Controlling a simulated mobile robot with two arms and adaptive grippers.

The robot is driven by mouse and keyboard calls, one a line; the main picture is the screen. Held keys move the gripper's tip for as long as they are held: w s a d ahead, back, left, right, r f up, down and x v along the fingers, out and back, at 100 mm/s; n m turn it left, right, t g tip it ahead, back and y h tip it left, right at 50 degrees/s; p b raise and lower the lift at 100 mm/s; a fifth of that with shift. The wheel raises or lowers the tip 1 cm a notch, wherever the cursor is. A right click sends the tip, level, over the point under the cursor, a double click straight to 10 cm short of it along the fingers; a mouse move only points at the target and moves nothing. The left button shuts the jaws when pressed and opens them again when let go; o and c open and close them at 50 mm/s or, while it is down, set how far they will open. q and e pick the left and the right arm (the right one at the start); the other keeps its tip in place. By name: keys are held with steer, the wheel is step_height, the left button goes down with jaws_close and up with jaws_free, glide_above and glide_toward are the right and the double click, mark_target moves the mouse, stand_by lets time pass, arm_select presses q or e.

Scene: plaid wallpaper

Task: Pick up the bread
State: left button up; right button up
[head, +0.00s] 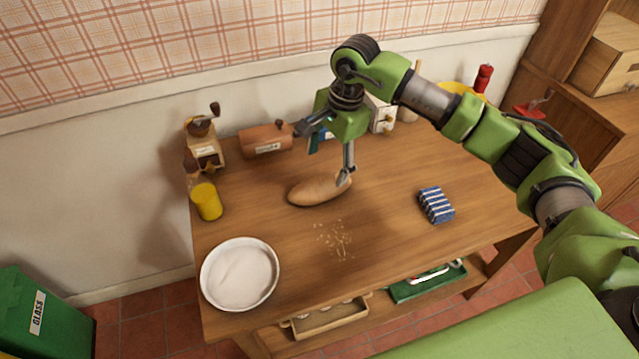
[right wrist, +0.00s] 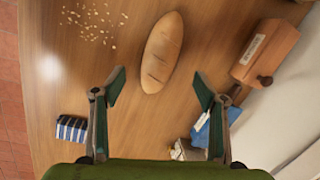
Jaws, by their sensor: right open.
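The bread (head: 315,190) is a brown oblong loaf lying on the wooden table, a little behind the scattered crumbs. In the right wrist view the bread (right wrist: 162,52) lies ahead of the fingers, between their lines and not between the tips. My right gripper (head: 326,153) is open and empty, just above and behind the loaf. In the head view one finger overlaps the loaf's right end; whether it touches cannot be told. Its two fingers (right wrist: 160,83) are spread wide in the right wrist view. My left gripper is in neither view.
On the table (head: 380,215) are a white bowl (head: 240,274), a yellow cup (head: 207,202), a coffee grinder (head: 204,145), a brown wooden box (head: 266,140), a blue striped packet (head: 436,205) and crumbs (head: 335,240). The wall closes off the back. The front right is mostly clear.

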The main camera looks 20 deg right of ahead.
mark_target(323, 180)
steer(key=f, duration=0.3)
steer(key=shift+w+a+f, duration=0.3)
steer(key=shift+f, duration=0.3)
steer(key=f, duration=0.1)
steer(key=f+p, duration=0.2)
steer(key=f, duration=0.1)
steer(key=shift+w+a+f, duration=0.1)
steer(key=shift+w+a, duration=0.1)
steer(key=shift+a, duration=0.05)
steer(key=shift+f, duration=0.3)
steer(key=shift+c, duration=1.1)
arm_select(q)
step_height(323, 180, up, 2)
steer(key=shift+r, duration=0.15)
arm_select(e)
steer(key=shift+w, duration=0.1)
steer(key=c, duration=1.2)
